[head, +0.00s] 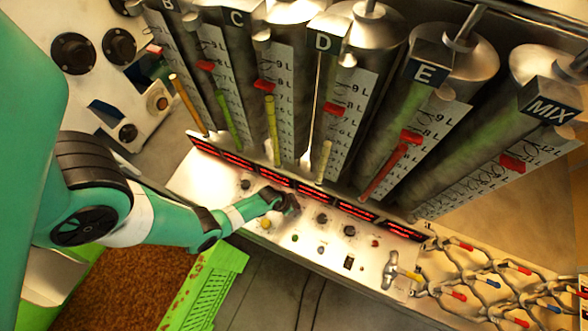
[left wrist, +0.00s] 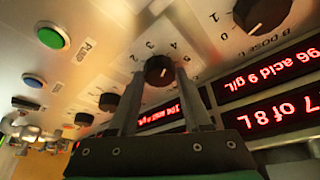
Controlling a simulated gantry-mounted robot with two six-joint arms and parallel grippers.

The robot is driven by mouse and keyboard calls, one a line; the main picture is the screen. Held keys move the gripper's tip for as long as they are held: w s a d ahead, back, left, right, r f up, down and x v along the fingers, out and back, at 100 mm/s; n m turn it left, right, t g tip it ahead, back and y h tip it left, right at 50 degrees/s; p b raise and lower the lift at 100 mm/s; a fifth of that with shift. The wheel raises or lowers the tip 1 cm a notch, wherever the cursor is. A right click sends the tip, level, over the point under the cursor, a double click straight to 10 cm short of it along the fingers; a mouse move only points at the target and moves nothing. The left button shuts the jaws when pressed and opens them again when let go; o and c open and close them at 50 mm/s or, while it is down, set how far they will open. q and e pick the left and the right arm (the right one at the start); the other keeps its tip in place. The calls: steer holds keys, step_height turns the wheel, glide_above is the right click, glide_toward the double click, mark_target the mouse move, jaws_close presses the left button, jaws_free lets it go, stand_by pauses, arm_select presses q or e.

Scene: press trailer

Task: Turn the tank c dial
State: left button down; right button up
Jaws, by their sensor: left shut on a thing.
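The tank C dial (left wrist: 158,70) is a black round knob with a printed number scale around it, upside down in the left wrist view. My left gripper (left wrist: 157,76) is shut on this knob, one finger on each side. In the head view my left gripper (head: 288,203) reaches onto the sloped panel and largely covers the dial there. Tank C (head: 237,17) stands behind the panel with its label plate on top. Which number the knob points at is too small to tell. My right gripper is not in view.
Neighbouring black dials sit close on both sides: the B dial (left wrist: 262,12) and another dial (left wrist: 109,101). A green button (left wrist: 52,36) and a blue button (left wrist: 33,80) are nearby. Red lit displays (head: 307,192) run along the panel.

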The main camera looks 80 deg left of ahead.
arm_select(q)
steer(key=n+y, duration=0.1)
steer(key=n, duration=0.2)
steer(key=shift+w+d, duration=0.1)
steer(key=shift+n+g+y+b, duration=0.7)
steer(key=shift+n+b, duration=0.1)
steer(key=shift+n, duration=1.2)
steer(key=shift+c, duration=1.7)
jaws_free()
